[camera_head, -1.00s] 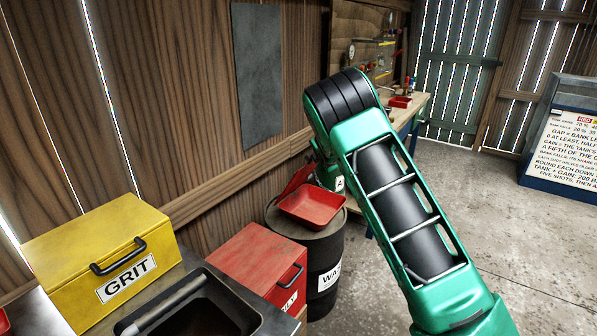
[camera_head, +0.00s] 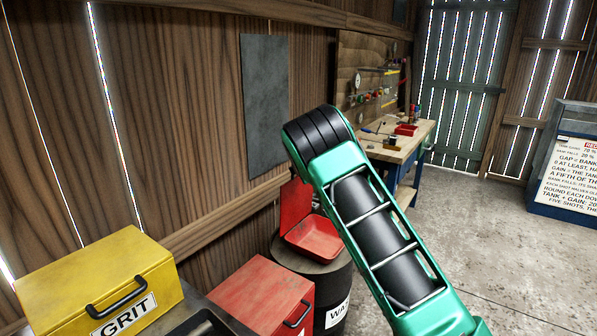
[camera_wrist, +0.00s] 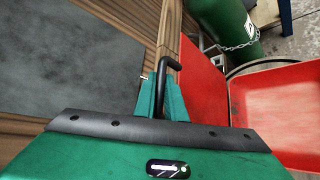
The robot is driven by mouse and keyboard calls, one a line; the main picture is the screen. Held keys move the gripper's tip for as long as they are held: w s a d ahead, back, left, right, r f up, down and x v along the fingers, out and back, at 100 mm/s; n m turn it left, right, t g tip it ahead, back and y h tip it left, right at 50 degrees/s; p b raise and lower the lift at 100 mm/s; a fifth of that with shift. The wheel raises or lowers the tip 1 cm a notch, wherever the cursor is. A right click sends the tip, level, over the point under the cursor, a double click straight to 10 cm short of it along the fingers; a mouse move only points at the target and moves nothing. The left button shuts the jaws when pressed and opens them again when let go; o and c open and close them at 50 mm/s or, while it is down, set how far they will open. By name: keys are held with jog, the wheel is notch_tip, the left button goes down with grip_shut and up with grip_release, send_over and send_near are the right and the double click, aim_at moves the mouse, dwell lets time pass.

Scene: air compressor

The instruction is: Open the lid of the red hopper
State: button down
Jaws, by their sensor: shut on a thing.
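The red hopper (camera_head: 318,240) sits on the dark drum in the head view. Its red lid (camera_head: 294,205) stands about upright at the hopper's back left, and the hopper's inside shows. In the head view my arm hides the gripper and handle.
A dark drum (camera_head: 335,285) bears the hopper. A red box (camera_head: 262,295) and a yellow GRIT box (camera_head: 95,285) stand at front left. The plank wall (camera_head: 205,120) with a grey panel (camera_head: 264,100) is close behind. A green cylinder (camera_wrist: 222,25) is near the lid.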

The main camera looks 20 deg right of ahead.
jog(key=shift+d+h, duration=0.3)
jog(key=shift+d, duration=0.35)
jog(key=c, duration=1.8)
grip_release()
jog(key=shift+a, duration=0.45)
jog(key=shift+a, duration=0.1)
jog(key=shift+s+a, duration=0.1)
jog(key=shift+s, duration=0.05)
jog(key=v, duration=1)
jog(key=shift+d+r, duration=0.25)
jog(key=shift+d, duration=0.1)
